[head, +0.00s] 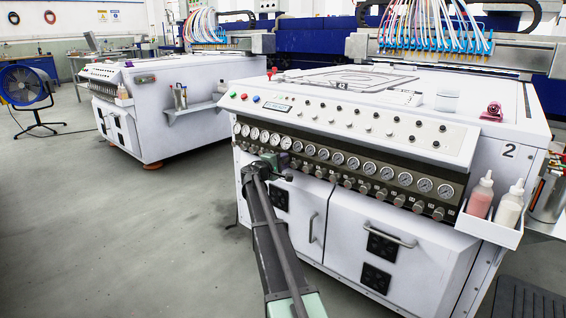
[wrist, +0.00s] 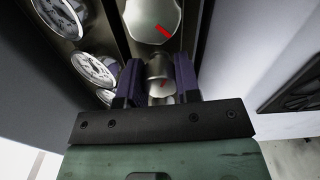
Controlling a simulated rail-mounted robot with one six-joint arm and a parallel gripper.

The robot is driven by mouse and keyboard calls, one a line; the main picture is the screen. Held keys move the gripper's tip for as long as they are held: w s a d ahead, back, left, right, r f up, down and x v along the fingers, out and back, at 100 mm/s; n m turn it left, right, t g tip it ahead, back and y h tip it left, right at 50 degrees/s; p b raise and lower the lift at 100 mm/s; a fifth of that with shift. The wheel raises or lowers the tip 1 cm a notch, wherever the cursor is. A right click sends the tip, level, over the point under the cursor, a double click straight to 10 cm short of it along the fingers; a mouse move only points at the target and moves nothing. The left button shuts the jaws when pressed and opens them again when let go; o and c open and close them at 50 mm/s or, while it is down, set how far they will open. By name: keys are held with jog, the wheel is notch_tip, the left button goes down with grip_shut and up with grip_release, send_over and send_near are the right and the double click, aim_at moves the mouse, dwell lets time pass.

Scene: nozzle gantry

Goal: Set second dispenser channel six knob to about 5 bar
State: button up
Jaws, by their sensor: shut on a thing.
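The second dispenser (head: 509,151) is the nearer white cabinet, marked 2. A row of round pressure gauges (head: 338,159) runs along its dark front panel, with a row of small knobs (head: 364,187) below. My gripper (head: 284,160) is at the left part of this row and covers part of it. In the wrist view its two purple fingers (wrist: 158,74) are shut on a metallic knob (wrist: 160,68) with a red mark. A neighbouring larger-looking knob (wrist: 150,14) also has a red mark. Gauges (wrist: 95,69) show at left, tilted; I cannot read their needles.
A white holder with a pink bottle (head: 480,196) and a white bottle (head: 509,208) sticks out at the panel's right end. A door handle (head: 389,236) projects below. Another dispenser (head: 170,110) stands behind at left. The grey floor (head: 120,220) at left is clear.

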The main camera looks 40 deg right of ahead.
dwell(0.3)
jog(key=o, duration=0.6)
jog(key=shift+o, duration=0.2)
jog(key=s+a, duration=0.2)
jog(key=a, duration=0.8)
jog(key=shift+a, duration=0.35)
